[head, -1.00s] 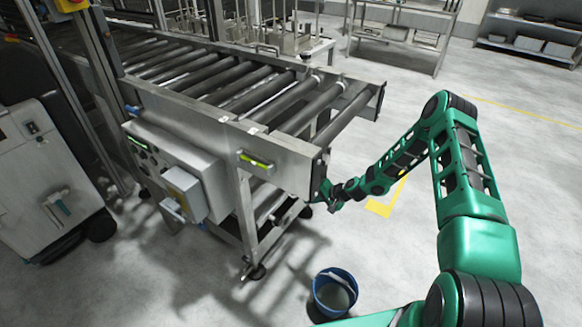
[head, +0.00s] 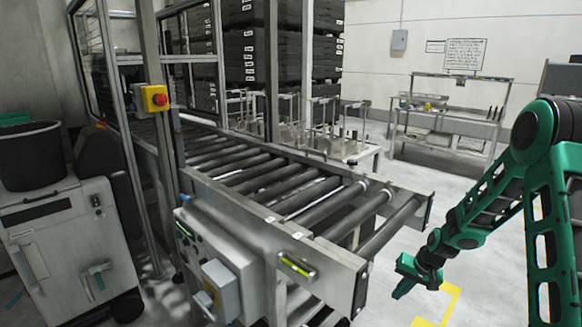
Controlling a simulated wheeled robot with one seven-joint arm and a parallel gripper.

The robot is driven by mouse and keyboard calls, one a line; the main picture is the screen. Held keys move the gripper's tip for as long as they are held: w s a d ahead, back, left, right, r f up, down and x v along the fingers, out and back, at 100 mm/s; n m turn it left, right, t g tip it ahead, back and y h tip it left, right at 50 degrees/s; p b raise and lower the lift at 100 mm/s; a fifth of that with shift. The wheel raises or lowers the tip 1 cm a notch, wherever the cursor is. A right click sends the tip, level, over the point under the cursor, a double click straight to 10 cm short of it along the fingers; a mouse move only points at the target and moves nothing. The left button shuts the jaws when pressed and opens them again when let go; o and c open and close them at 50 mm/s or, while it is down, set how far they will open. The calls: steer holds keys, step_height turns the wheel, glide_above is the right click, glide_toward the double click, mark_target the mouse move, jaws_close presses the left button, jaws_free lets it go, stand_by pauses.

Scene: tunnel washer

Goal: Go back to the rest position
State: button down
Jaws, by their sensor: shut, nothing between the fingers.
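My green arm stands at the right of the head view, bent at a high elbow. My gripper (head: 403,283) hangs at its end, just right of the roller conveyor's near end (head: 362,283). It points down and to the left, is shut and empty, and appears apart from the conveyor.
The roller conveyor (head: 315,250) runs from the back left toward me, with a control box (head: 220,288) on its side. A red emergency button (head: 160,98) sits on a post. A grey cabinet (head: 65,240) holds a black bin (head: 32,157). A workbench (head: 450,125) stands behind; floor between is clear.

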steer(key=s+d+r+g+h, duration=0.15)
steer(key=s+d+r, duration=0.25)
steer(key=s+r, duration=0.55)
steer(key=s+d+r+h, duration=0.2)
steer(key=s+d+r, duration=0.2)
steer(key=s+r, duration=0.55)
steer(key=s+a+r+m, duration=0.1)
steer(key=s+r, duration=0.2)
steer(key=s, duration=0.7)
steer(key=s+a+r+m+g, duration=0.1)
steer(key=s+r, duration=0.3)
steer(key=s, duration=0.7)
steer(key=shift+r+y, duration=0.2)
steer(key=shift+y, duration=0.25)
